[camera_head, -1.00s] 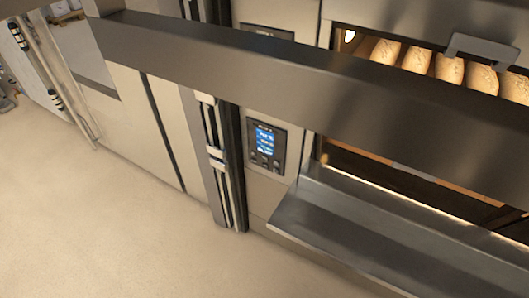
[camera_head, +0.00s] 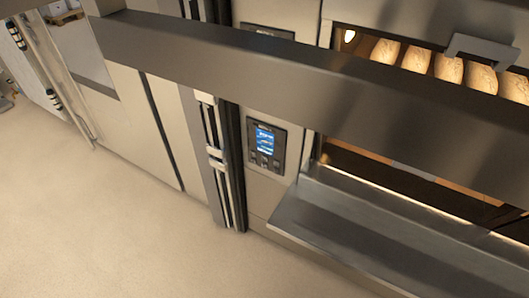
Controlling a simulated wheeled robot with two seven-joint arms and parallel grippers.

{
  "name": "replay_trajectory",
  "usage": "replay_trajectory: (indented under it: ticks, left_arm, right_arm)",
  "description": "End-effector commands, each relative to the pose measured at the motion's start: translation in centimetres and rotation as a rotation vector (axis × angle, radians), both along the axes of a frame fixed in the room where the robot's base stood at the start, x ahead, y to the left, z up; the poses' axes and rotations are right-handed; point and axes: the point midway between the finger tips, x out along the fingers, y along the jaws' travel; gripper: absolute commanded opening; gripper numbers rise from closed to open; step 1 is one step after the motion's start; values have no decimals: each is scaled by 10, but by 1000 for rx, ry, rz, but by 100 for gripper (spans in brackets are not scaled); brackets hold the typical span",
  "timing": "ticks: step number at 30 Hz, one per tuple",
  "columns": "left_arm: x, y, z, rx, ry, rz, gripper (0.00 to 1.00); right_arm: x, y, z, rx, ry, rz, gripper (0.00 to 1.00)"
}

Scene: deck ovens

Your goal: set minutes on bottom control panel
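The bottom control panel (camera_head: 266,146) is a dark upright rectangle on the oven front, near the middle of the head view. Its blue screen (camera_head: 265,141) is lit, with small white text that is too small to read. Small dark buttons show below the screen. A second, upper control panel (camera_head: 267,31) is mostly hidden behind a long steel ledge. Neither of my grippers shows in the head view.
The long steel ledge (camera_head: 300,85) juts out above the bottom panel. A steel shelf (camera_head: 370,225) sticks out at lower right, below an open deck. Loaves (camera_head: 449,69) sit in the lit upper deck, near a handle (camera_head: 484,45). The floor (camera_head: 90,220) at lower left is clear.

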Motion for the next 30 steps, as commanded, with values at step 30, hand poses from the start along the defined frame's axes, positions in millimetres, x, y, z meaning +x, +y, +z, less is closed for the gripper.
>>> replay_trajectory:
  ticks: [30]
  left_arm:
    - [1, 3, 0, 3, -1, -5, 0]
  right_arm:
    - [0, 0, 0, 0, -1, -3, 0]
